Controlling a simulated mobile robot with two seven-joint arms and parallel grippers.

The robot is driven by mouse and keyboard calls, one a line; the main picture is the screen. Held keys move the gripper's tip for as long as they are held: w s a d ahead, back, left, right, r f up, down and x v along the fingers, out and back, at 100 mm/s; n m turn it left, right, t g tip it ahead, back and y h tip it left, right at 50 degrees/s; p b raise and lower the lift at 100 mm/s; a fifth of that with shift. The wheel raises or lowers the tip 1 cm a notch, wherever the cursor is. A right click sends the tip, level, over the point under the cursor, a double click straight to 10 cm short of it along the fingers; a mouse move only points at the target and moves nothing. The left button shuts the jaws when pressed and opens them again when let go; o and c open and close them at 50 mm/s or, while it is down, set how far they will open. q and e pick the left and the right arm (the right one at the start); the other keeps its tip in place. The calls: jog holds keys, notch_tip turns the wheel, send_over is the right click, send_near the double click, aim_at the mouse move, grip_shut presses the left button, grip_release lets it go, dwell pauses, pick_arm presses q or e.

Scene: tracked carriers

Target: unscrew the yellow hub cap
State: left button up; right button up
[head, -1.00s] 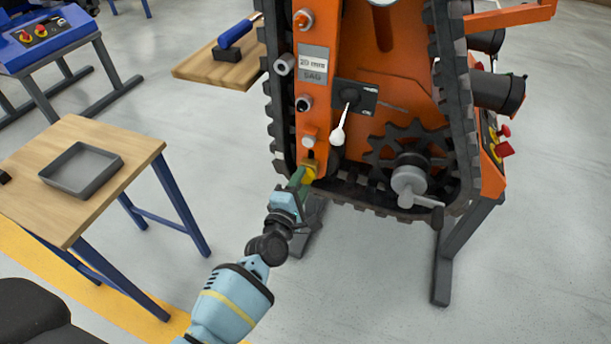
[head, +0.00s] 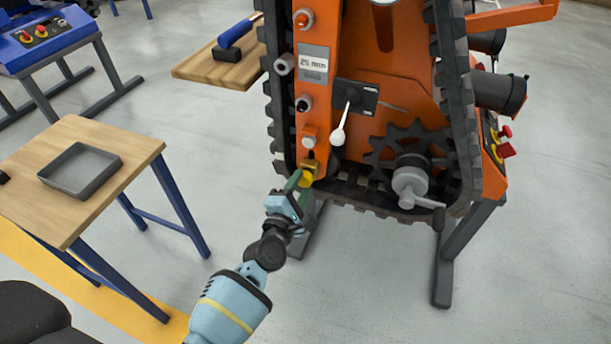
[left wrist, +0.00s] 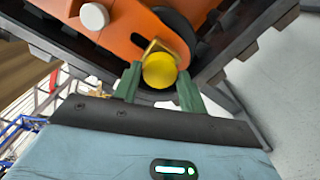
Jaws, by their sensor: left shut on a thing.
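The yellow hub cap (head: 306,181) is at the lower end of the orange carrier frame (head: 320,120), just under a small brass-coloured piece. It shows as a round yellow face in the left wrist view (left wrist: 159,70). My left gripper (head: 300,182) reaches up to it from below. Its two green fingers stand on either side of the cap, and it is shut on the cap (left wrist: 158,80). The cap's back side is hidden. My right gripper is not in view.
A black track (head: 278,100) runs around the frame close to the cap. A white-knobbed lever (head: 338,136), a toothed sprocket and a grey crank (head: 412,182) are to the right. A wooden table (head: 120,150) with a grey tray (head: 80,185) stands at left. The floor below is clear.

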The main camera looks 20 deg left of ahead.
pick_arm(q)
jog(key=shift+s, duration=0.5)
jog(key=shift+s+p, duration=0.3)
jog(key=shift+s, duration=0.3)
jog(key=shift+s+a+p, duration=0.1)
jog(key=shift+s+p, duration=0.2)
jog(key=shift+s, duration=1.5)
